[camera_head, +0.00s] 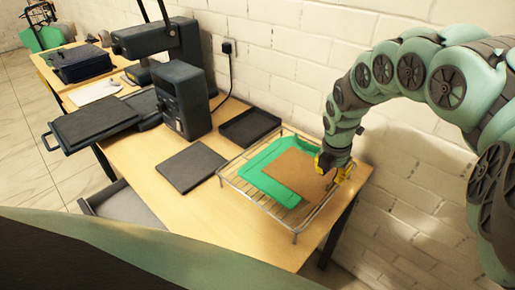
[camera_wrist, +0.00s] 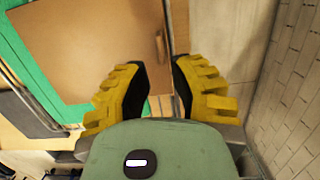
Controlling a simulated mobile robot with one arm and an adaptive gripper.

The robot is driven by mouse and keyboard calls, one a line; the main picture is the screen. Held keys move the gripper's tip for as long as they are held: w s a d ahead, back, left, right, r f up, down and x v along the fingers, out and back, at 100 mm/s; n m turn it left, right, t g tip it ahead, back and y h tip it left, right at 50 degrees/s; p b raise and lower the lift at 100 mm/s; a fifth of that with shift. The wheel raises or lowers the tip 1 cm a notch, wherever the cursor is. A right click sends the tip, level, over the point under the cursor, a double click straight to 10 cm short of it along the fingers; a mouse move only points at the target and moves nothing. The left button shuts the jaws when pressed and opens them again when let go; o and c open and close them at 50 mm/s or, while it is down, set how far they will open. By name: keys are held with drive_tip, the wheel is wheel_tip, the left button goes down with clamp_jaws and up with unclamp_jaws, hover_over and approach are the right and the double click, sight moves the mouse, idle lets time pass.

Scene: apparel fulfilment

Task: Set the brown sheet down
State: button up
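The brown sheet (camera_head: 300,170) lies flat over a green folded-edge piece (camera_head: 262,181), which rests on a wire rack (camera_head: 232,188) at the table's right end. In the wrist view the sheet (camera_wrist: 95,45) fills the upper left, with a small raised tab (camera_wrist: 159,46) near its right edge. My gripper (camera_head: 323,166) is at the sheet's right edge in the head view. Its yellow fingers (camera_wrist: 160,72) stand apart in the wrist view, with a visible gap between them and nothing seen gripped. Whether a finger touches the sheet, I cannot tell.
A dark flat plate (camera_head: 191,167) and a black tray (camera_head: 249,127) lie left of and behind the rack. A dark press machine (camera_head: 181,98) stands further left. The white brick wall (camera_head: 300,80) is close behind. Bare wood (camera_head: 190,215) shows in front.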

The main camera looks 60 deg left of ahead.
sight(331, 181)
drive_tip(key=shift+w+a+f, duration=0.1)
drive_tip(key=shift+w+f, duration=0.1)
drive_tip(key=shift+f, duration=0.75)
drive_tip(key=shift+w+f, duration=0.15)
drive_tip(key=shift+f, duration=0.75)
drive_tip(key=shift+w+a+f, duration=0.1)
drive_tip(key=shift+w+f, duration=0.1)
drive_tip(key=shift+f, duration=0.75)
drive_tip(key=shift+d, duration=0.1)
clamp_jaws()
